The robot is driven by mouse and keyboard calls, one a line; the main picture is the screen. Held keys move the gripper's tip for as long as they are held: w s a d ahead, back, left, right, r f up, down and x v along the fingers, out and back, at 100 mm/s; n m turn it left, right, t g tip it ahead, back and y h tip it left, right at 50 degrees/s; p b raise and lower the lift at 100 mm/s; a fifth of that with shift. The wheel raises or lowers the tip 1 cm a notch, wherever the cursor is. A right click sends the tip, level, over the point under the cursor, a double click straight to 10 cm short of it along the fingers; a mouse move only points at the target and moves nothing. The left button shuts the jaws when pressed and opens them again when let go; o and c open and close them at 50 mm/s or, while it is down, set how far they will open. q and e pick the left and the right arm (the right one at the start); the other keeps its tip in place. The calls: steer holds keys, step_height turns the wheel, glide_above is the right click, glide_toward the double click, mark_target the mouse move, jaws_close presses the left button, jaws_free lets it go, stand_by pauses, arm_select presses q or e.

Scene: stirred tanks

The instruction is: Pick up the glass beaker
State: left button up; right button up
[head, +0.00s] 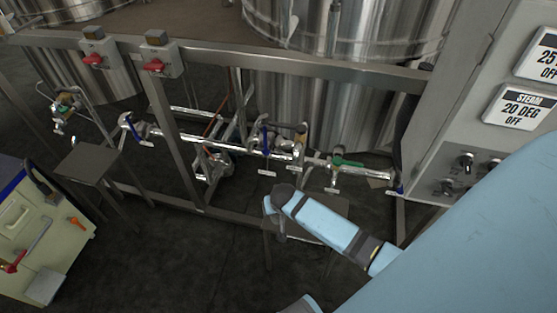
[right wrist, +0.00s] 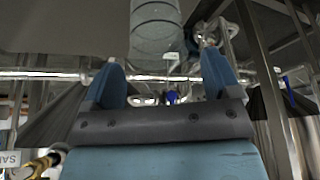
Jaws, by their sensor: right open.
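The glass beaker (right wrist: 155,30) shows in the right wrist view as a clear cylinder at the top centre, ahead of my right gripper (right wrist: 162,78) and between the lines of its two blue fingers. The fingers are spread with nothing between them, and I see no contact with the glass. In the head view my right gripper (head: 272,207) is over the left side of a small grey stand (head: 318,230). I cannot make out the beaker clearly there; the gripper and arm cover part of the stand. My left gripper is not in view.
Behind the stand run steel pipes with valves (head: 265,147) and a metal frame (head: 180,150) under large tanks. A grey control cabinet (head: 460,110) stands at right. Another small stand (head: 92,165) and a cream-coloured unit (head: 40,225) are at left. Dark floor lies free between.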

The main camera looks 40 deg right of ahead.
steer(key=x, duration=0.3)
steer(key=shift+s+b, duration=0.2)
steer(key=shift+b, duration=0.1)
steer(key=shift+w+f, duration=0.15)
steer(key=shift+f, duration=0.1)
steer(key=c, duration=1)
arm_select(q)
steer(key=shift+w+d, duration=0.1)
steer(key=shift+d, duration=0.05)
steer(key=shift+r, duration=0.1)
arm_select(e)
steer(key=shift+r, duration=0.15)
